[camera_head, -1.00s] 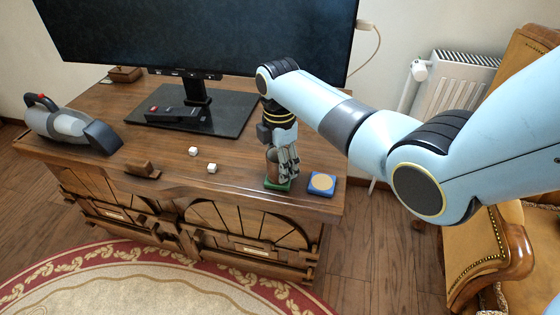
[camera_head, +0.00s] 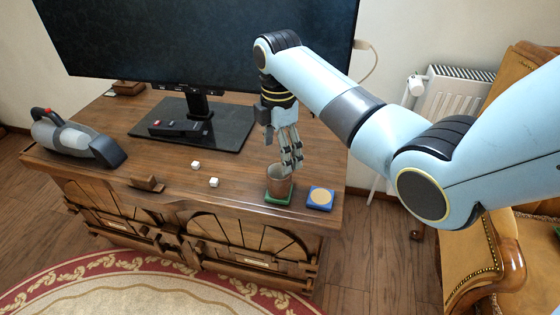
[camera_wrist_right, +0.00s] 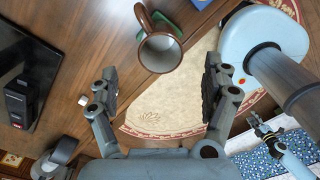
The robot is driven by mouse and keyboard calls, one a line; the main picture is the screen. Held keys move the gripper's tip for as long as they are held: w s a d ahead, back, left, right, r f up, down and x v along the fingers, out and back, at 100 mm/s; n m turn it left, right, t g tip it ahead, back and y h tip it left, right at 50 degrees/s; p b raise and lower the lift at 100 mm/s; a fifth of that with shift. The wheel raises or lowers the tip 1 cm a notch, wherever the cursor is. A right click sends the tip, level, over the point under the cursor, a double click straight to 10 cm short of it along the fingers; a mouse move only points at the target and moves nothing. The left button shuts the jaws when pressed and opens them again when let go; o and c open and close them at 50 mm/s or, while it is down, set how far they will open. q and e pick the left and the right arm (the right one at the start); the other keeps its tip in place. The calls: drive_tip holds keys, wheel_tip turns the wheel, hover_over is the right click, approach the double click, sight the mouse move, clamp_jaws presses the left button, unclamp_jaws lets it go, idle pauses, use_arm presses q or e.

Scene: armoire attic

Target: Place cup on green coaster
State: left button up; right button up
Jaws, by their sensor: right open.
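The brown cup (camera_head: 279,180) stands upright on the green coaster (camera_head: 279,197) at the right front of the wooden cabinet top. In the right wrist view the cup (camera_wrist_right: 160,53) shows its open rim and its handle, with a bit of the green coaster (camera_wrist_right: 166,24) behind it. My right gripper (camera_head: 290,168) is open and empty, just above the cup; its two fingers show apart in the wrist view (camera_wrist_right: 158,88).
A blue coaster (camera_head: 320,198) with a tan centre lies right of the green one. Two white cubes (camera_head: 196,165), a small wooden block (camera_head: 147,184), a handheld vacuum (camera_head: 75,138) and a monitor (camera_head: 205,45) are on the cabinet. An armchair (camera_head: 495,255) stands at the right.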

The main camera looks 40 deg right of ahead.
wheel_tip(320, 180, up, 3)
drive_tip(key=shift+r, duration=0.15)
idle(0.5)
